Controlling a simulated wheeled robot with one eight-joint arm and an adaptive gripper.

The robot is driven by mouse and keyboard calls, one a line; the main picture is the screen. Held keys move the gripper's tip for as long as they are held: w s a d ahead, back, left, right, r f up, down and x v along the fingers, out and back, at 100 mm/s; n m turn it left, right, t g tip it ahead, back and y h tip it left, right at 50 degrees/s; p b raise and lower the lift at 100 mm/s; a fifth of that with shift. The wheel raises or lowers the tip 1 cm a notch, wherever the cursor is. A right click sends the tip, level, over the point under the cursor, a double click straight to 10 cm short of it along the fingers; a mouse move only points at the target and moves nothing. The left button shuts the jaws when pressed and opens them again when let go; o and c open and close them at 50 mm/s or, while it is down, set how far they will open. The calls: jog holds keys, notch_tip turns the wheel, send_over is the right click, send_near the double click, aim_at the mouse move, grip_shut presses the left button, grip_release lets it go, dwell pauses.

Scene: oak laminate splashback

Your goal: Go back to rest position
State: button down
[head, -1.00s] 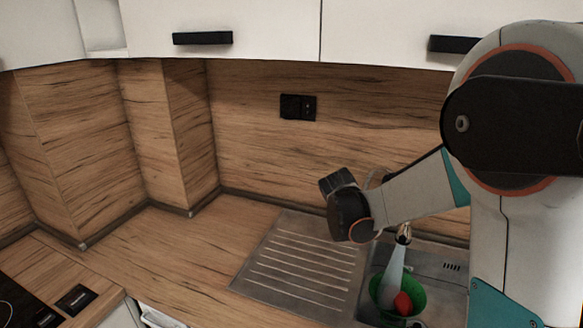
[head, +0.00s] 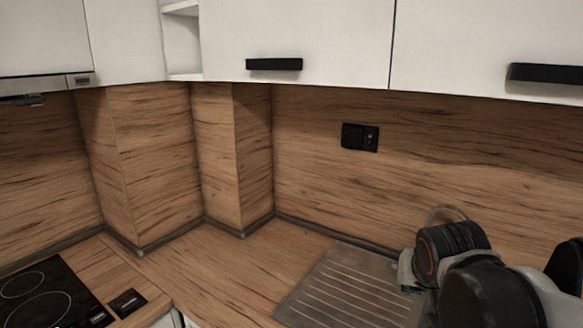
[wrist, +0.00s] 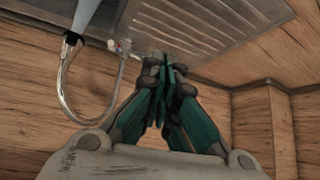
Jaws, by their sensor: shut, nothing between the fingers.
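My gripper (wrist: 165,75) shows in the wrist view with its teal-sided fingers together and nothing between them. Beyond its fingertips are the metal drainboard (wrist: 190,25) and the tap (wrist: 68,85), whose curved metal neck is at the left. The fingers overlap the drainboard in the picture, and I cannot tell the gap between them. In the head view my arm (head: 470,270) is at the lower right, over the right side of the drainboard (head: 345,290). My fingers cannot be made out there.
A black hob (head: 45,295) lies at the lower left. White upper cabinets (head: 300,30) with black handles run along the top. A black socket (head: 360,137) is on the wood splashback (head: 310,160). The counter (head: 215,265) left of the drainboard is clear.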

jog(key=s+a+f+n+y+b, duration=0.1)
jog(key=s+a+f, duration=0.1)
jog(key=s, duration=0.4)
jog(key=s+a+f+n+y, duration=0.1)
jog(key=s+a+f+n, duration=0.1)
jog(key=s, duration=0.5)
jog(key=shift+s+a+b, duration=0.15)
jog(key=shift+b, duration=0.2)
